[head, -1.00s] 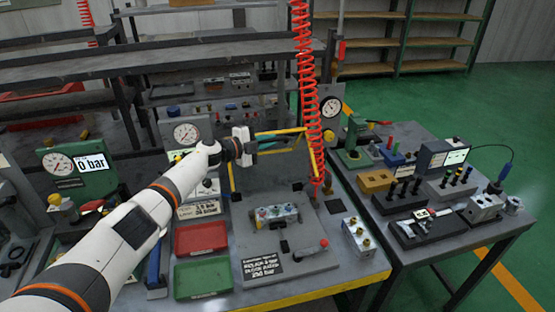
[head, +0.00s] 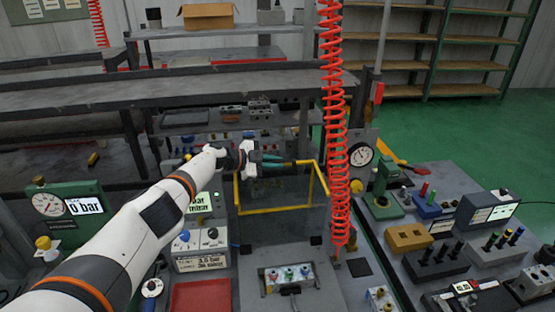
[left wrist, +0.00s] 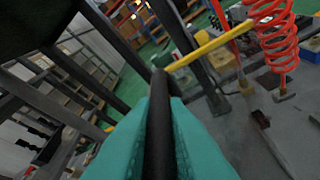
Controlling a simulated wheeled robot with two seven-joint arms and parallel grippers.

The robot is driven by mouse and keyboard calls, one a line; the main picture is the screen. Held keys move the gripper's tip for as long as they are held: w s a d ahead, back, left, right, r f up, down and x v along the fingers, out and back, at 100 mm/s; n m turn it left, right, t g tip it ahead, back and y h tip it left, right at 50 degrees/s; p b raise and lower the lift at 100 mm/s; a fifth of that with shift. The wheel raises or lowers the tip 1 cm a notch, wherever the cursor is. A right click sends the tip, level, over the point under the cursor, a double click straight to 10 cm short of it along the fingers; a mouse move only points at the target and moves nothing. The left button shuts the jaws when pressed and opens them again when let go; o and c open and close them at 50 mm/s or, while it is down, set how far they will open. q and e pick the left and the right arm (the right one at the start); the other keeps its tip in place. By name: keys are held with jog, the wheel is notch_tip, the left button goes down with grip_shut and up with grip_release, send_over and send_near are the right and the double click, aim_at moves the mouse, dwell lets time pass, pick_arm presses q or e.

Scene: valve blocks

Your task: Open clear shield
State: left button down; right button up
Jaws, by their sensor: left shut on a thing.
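The clear shield (head: 282,190) has a yellow frame and a see-through pane. It stands above the back of the grey base plate in the middle of the head view. A dark bar (head: 300,163) runs along its upper edge. My left gripper (head: 272,160), with teal fingers, is shut on this bar. In the left wrist view the dark bar (left wrist: 159,130) passes between both teal fingers, and a yellow frame piece (left wrist: 210,46) meets its far end. The valve block (head: 288,276) with coloured ports sits on the plate in front of the shield. My right gripper is not in view.
A red coiled hose (head: 335,120) hangs close to the right of the shield. A pressure gauge (head: 361,155) stands behind it at the right. A red tray (head: 201,297) lies at the front left. A side table with block fixtures (head: 440,262) is at the right.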

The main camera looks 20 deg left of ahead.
aim_at(240, 181)
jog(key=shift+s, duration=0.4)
pick_arm(q)
jog(key=c, duration=1.5)
grip_release()
jog(key=shift+d, duration=0.15)
jog(key=shift+o, duration=0.2)
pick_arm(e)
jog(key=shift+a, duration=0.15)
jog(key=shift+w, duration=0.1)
